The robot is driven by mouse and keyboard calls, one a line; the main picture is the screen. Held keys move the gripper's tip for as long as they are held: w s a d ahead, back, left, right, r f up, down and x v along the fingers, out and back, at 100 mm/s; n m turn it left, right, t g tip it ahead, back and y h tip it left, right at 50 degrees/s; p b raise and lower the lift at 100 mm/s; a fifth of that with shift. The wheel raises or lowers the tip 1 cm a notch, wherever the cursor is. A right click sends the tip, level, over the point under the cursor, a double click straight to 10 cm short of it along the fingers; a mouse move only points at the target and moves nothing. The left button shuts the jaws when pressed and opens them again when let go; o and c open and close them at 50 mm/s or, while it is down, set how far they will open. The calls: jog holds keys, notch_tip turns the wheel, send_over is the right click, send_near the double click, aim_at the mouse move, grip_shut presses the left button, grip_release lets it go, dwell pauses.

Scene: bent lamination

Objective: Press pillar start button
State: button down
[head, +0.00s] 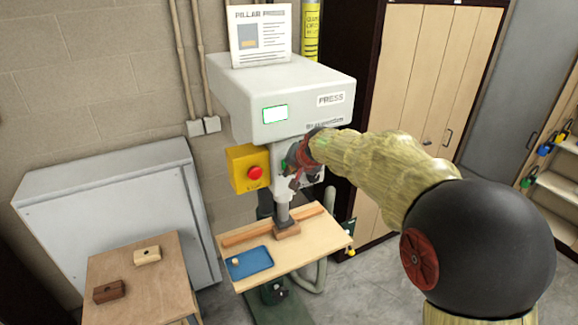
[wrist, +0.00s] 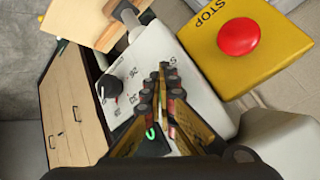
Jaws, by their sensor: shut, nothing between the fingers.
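The pillar press (head: 265,95) has a white head labelled PRESS, with a small screen. My gripper (head: 298,168) is at the press's front control panel, below the head, and hides much of it. In the wrist view my gripper (wrist: 163,72) is shut and empty, its fingertips over the white panel (wrist: 165,50). A black knob (wrist: 112,86) is left of the fingers. A small green mark (wrist: 151,133) shows low beside the fingers; I cannot tell whether it is the start button. A bit of green (head: 284,164) also shows beside my gripper in the head view. Contact cannot be told.
A yellow box with a red stop button (head: 255,172) is left of my gripper, and the stop button (wrist: 239,36) is at upper right in the wrist view. The press table (head: 310,255) holds a blue tray (head: 249,263). A side table (head: 150,295) carries two small wooden blocks.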

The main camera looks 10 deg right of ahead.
jog(key=shift+s, duration=0.1)
dwell(0.3)
jog(key=shift+s+d+b, duration=0.2)
jog(key=shift+s+b, duration=0.45)
jog(key=shift+s, duration=0.1)
jog(key=s+b, duration=0.1)
jog(key=s, duration=0.1)
jog(key=s+d+b, duration=0.1)
jog(key=s+b, duration=0.1)
jog(key=s, duration=0.1)
jog(key=shift+d, duration=0.1)
dwell(0.5)
